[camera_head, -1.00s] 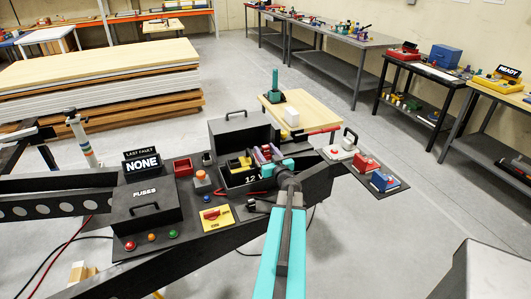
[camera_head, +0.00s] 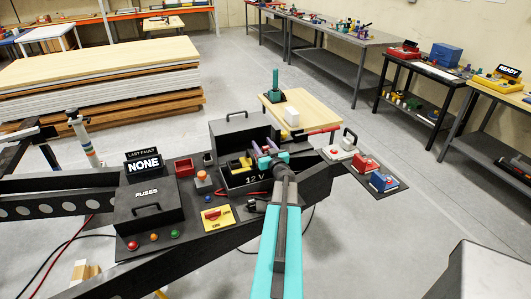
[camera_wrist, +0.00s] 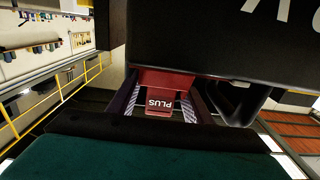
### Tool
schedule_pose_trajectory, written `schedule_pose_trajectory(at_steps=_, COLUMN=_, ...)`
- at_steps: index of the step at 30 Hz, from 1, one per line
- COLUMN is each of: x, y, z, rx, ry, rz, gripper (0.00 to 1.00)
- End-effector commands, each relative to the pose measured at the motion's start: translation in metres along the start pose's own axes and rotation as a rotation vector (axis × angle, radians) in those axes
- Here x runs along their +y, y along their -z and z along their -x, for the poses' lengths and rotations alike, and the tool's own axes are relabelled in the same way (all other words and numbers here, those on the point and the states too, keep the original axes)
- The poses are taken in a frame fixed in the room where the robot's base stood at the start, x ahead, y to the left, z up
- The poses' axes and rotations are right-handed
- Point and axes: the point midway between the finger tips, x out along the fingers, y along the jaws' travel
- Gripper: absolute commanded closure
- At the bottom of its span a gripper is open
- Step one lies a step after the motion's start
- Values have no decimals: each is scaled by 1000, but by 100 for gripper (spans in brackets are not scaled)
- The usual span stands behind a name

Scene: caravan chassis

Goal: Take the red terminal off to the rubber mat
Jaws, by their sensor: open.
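The red terminal (camera_wrist: 160,102), marked PLUS, sits close below a large dark block in the wrist view. My gripper (camera_wrist: 161,112) is open, with one finger on each side of the terminal. I cannot tell whether the fingers touch it. In the head view my gripper (camera_head: 266,149) is at the open black 12 V box (camera_head: 246,181), and it hides the terminal there. A dark mat (camera_head: 399,187), which looks like the rubber mat, lies right of the box. It carries white, red and blue items.
A yellow switch plate (camera_head: 218,217), a fuse box (camera_head: 147,205) and several coloured buttons are left of the box. A black case with a handle (camera_head: 238,137) stands behind it.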

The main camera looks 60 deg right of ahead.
Motion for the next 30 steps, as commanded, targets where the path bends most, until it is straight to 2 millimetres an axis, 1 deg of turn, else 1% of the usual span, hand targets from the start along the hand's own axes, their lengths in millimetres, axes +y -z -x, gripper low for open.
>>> schedule_pose_trajectory(at_steps=14, x=1, y=0, z=1, rx=0, ry=-1, rz=0, gripper=55)
schedule_pose_trajectory(at_steps=15, x=1, y=0, z=1, rx=0, ry=-1, rz=0, gripper=58)
schedule_pose_trajectory(at_steps=17, x=1, y=0, z=1, rx=0, ry=-1, rz=0, gripper=68)
schedule_pose_trajectory(at_steps=18, x=1, y=0, z=1, rx=0, ry=-1, rz=0, gripper=75)
schedule_pose_trajectory(at_steps=22, x=1, y=0, z=1, rx=0, ry=-1, rz=0, gripper=97)
schedule_pose_trajectory(at_steps=23, x=1, y=0, z=1, rx=0, ry=-1, rz=0, gripper=100)
schedule_pose_trajectory(at_steps=30, x=1, y=0, z=1, rx=0, ry=-1, rz=1, gripper=100)
